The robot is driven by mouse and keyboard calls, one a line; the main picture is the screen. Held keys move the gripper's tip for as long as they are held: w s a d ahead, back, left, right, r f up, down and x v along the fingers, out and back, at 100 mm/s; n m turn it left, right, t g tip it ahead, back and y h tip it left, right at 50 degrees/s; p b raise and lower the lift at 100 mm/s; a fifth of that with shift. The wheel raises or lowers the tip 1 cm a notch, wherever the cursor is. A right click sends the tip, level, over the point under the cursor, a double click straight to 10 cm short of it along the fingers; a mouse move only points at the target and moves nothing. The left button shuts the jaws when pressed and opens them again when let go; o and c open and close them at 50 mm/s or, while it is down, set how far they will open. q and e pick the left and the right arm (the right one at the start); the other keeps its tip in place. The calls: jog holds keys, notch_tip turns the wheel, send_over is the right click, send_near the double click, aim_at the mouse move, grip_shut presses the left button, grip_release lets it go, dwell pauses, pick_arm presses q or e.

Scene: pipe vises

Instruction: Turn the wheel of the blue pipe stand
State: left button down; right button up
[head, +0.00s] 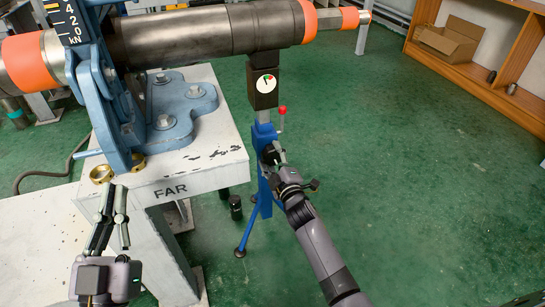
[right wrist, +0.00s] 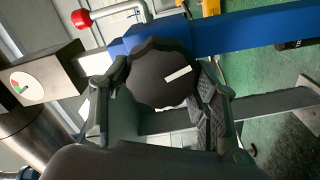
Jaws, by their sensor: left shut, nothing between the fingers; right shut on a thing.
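The blue pipe stand (head: 264,190) is a blue post on tripod legs, with a black gauge block (head: 264,88) on top under the pipe. Its wheel (right wrist: 150,75) is a dark scalloped knob with a white stripe, slanting up to the right in the right wrist view. My right gripper (right wrist: 160,92) is shut on the wheel, one finger on each side. In the head view, my right gripper (head: 274,156) mostly hides the wheel. A red-tipped lever (head: 283,110) sits just above it.
A thick grey pipe (head: 190,35) with orange bands runs across the top through a blue vise (head: 180,110). The vise stands on a white table (head: 210,155) marked FAR. Brass rings (head: 102,174) lie near its edge. Green floor is clear at right, before a wooden shelf (head: 480,85).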

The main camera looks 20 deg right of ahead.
jog(key=shift+f, duration=0.1)
jog(key=o, duration=1.1)
jog(key=shift+o, duration=0.2)
jog(key=s, duration=1.2)
jog(key=shift+d, duration=0.25)
